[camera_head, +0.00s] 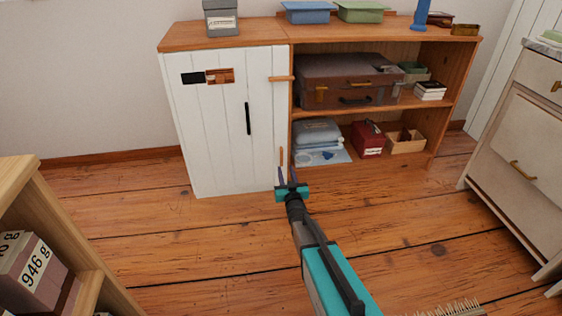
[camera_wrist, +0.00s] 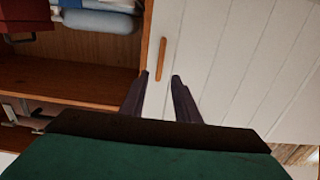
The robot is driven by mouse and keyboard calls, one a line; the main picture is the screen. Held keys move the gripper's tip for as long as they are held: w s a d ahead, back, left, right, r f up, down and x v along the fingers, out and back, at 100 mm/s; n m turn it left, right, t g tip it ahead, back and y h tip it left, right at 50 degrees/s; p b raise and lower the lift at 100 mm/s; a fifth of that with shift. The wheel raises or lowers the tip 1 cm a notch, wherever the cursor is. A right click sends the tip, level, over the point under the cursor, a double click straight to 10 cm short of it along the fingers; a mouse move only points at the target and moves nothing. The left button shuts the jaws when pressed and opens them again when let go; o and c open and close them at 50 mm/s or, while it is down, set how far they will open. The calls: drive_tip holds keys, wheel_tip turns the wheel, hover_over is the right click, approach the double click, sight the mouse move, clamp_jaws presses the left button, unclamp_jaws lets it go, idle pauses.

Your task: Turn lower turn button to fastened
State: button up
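The lower turn button (camera_head: 281,156) is a small orange-brown wooden bar. It stands upright near the lower right edge of the white plank door (camera_head: 220,130). In the wrist view the lower turn button (camera_wrist: 160,58) lies along the door, beside the door's edge and not across it. The upper turn button (camera_head: 281,78) lies level across the door's edge. My gripper (camera_head: 286,178) is at the button's lower end in the head view. In the wrist view my gripper (camera_wrist: 159,77) is open, with one end of the button showing between its fingertips; contact cannot be told.
Open shelves right of the door hold a suitcase (camera_head: 348,82), folded cloths (camera_head: 318,133), a red box (camera_head: 368,138) and a wooden crate (camera_head: 404,141). A light wooden shelf (camera_head: 60,235) stands at the near left and a drawer unit (camera_head: 520,150) at the right. The floor between is largely clear.

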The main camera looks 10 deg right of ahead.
sight(282, 157)
drive_tip(key=w+b, duration=0.3)
drive_tip(key=w, duration=0.4)
drive_tip(key=shift+w+f, duration=0.15)
drive_tip(key=shift+w, duration=1.05)
